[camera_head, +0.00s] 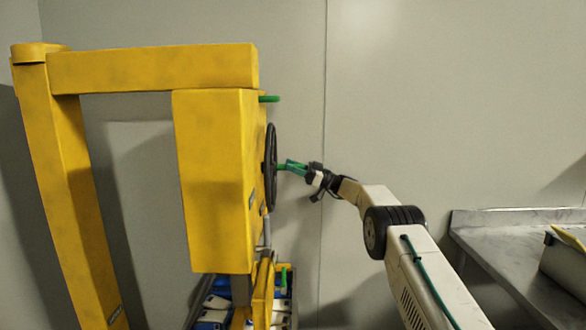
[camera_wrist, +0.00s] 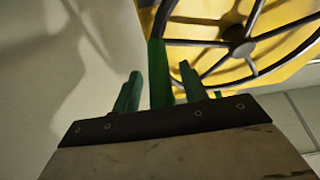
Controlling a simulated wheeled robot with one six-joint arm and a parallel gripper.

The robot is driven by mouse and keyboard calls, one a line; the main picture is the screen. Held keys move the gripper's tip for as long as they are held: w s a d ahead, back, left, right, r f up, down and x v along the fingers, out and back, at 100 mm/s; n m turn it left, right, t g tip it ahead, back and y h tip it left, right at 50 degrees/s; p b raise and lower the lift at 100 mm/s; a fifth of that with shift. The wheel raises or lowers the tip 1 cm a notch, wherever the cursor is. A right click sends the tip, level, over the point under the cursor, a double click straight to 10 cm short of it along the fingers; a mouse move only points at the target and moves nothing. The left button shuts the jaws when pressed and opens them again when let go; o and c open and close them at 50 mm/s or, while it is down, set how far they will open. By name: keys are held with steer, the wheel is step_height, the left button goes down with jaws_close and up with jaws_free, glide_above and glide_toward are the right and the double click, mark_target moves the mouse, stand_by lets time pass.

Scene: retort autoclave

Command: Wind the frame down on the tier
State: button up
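A yellow gantry (camera_head: 215,180) stands at the left with a dark spoked handwheel (camera_head: 270,168) on its right face. The wheel also shows in the wrist view (camera_wrist: 238,40), with a green handle (camera_wrist: 158,70) at its rim. My gripper (camera_head: 296,168) is at this handle, to the right of the wheel. In the wrist view its two green fingers (camera_wrist: 160,88) stand on either side of the handle, with narrow gaps showing, so it looks open around it. A smaller yellow frame part (camera_head: 262,290) hangs below the gantry box, above blue and white items (camera_head: 212,312), the tier partly hidden.
A green peg (camera_head: 269,99) sticks out above the wheel, and another green piece (camera_head: 283,276) is low by the frame. A metal table (camera_head: 505,235) with a grey box (camera_head: 567,262) stands at the right. A plain wall is behind.

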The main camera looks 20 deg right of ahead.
steer(key=shift+d, duration=0.1)
steer(key=v, duration=0.7)
steer(key=shift+d+f, duration=0.15)
steer(key=shift+d, duration=0.1)
steer(key=shift+s, duration=0.1)
